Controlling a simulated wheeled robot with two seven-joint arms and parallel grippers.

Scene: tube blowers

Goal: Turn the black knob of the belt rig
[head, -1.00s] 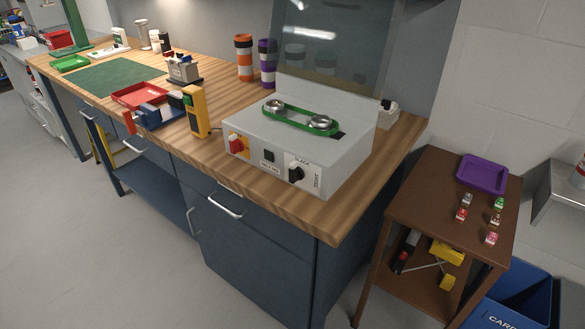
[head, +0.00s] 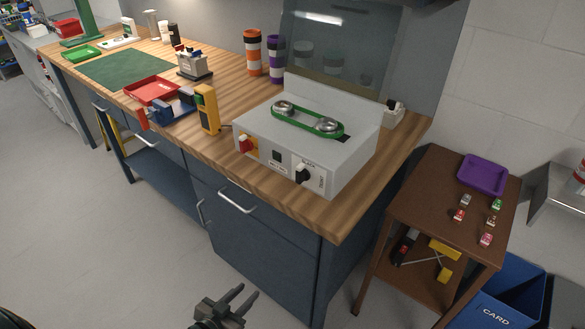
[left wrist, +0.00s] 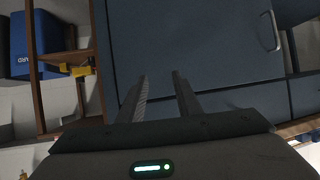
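The belt rig (head: 300,155) is a white box on the wooden workbench, with a green belt around two silver pulleys on top. Its black knob (head: 303,174) is on the front panel at the right, on a white plate. A red knob on a yellow plate (head: 246,145) is at the panel's left. My left gripper (head: 246,299) is at the bottom of the head view, open and empty, in front of and below the bench. In the left wrist view its two fingers (left wrist: 161,85) are apart, facing the blue cabinet front. My right gripper is not in view.
The workbench (head: 385,165) has blue drawers with metal handles (head: 237,202). A brown side table (head: 420,202) with small blocks and a purple tray (head: 483,175) stands right. A blue bin (head: 510,290) is beside it. A yellow meter (head: 207,108) stands left of the rig.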

